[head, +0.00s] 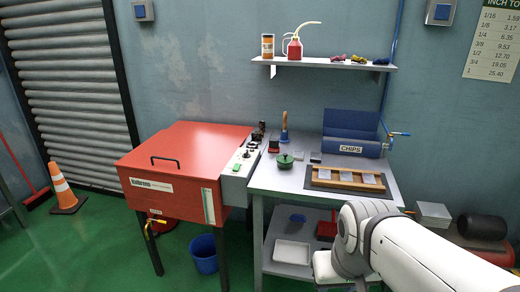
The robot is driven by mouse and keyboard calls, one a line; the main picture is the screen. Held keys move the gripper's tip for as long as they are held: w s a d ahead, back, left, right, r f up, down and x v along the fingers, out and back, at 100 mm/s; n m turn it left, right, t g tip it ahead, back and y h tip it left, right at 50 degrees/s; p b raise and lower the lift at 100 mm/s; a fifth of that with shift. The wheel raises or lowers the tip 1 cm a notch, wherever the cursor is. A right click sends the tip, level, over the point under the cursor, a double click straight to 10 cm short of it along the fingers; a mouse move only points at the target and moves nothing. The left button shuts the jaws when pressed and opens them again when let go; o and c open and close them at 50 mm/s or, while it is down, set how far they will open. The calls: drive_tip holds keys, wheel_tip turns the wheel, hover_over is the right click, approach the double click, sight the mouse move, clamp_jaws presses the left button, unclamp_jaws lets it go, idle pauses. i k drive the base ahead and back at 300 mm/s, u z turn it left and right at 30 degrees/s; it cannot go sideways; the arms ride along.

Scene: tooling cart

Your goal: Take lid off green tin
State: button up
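A small round green tin (285,162) stands on the left part of the grey metal table (262,181). Its top looks green with a small knob, so a lid appears to be on it, but it is too small to be sure. My white arm comes in from the lower right, in front of the table's right front. It bends down at the bottom edge. My gripper's fingers do not show, and nothing of mine is near the tin.
A red machine (165,155) with a control panel stands left of the table. A wooden tray (345,187) lies right of the tin, before a blue chips bin (349,124). A wooden-handled brush (284,131) stands behind the tin. A wall shelf (330,64) hangs above.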

sight(284, 158)
drive_tip(key=u, duration=0.45)
drive_tip(key=i, duration=2.05)
drive_tip(key=z, duration=0.95)
drive_tip(key=k, duration=0.8)
drive_tip(key=z, duration=0.1)
drive_tip(key=i, duration=0.85)
drive_tip(key=u, duration=0.1)
